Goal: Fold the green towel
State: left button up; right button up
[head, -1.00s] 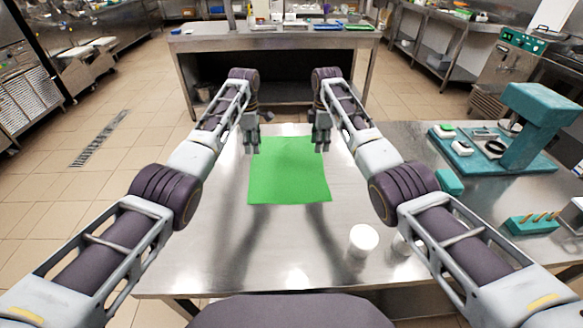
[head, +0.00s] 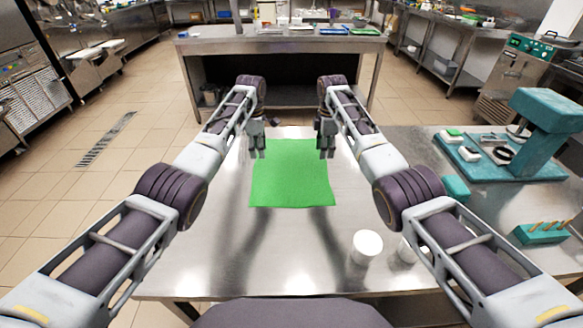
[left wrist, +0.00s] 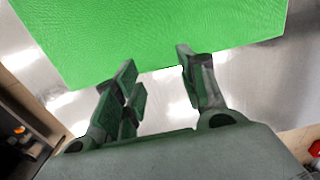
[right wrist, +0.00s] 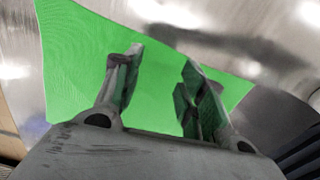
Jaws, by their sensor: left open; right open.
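The green towel (head: 291,178) lies flat and spread out on the steel table. My left gripper (head: 257,153) is open above the towel's far left corner area. In the left wrist view, my left gripper (left wrist: 155,75) has its fingers apart near the towel's edge (left wrist: 150,35). My right gripper (head: 326,153) is open near the towel's far right corner. In the right wrist view, my right gripper (right wrist: 165,70) is apart over the towel (right wrist: 75,70), with nothing held. Whether the fingertips touch the cloth cannot be told.
The steel table (head: 200,255) is bare left and in front of the towel. White cups (head: 366,246) stand at the near right. A teal machine (head: 540,130) on a base, a teal block (head: 455,188) and a teal holder (head: 540,233) sit at the right.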

aim_at(260, 167)
pick_arm(q)
jog(key=shift+f, duration=3.05)
pick_arm(e)
jog(key=shift+f, duration=3.1)
pick_arm(q)
jog(key=shift+f, duration=0.25)
pick_arm(e)
jog(key=shift+f, duration=0.2)
pick_arm(q)
jog(key=shift+c, duration=0.5)
pick_arm(e)
jog(key=shift+c, duration=0.5)
pick_arm(q)
jog(key=shift+s+f, duration=0.1)
grip_shut()
pick_arm(e)
jog(key=shift+s+f, duration=0.1)
jog(key=shift+f, duration=0.05)
grip_shut()
pick_arm(q)
jog(key=shift+r, duration=0.3)
pick_arm(e)
jog(key=shift+r, duration=0.3)
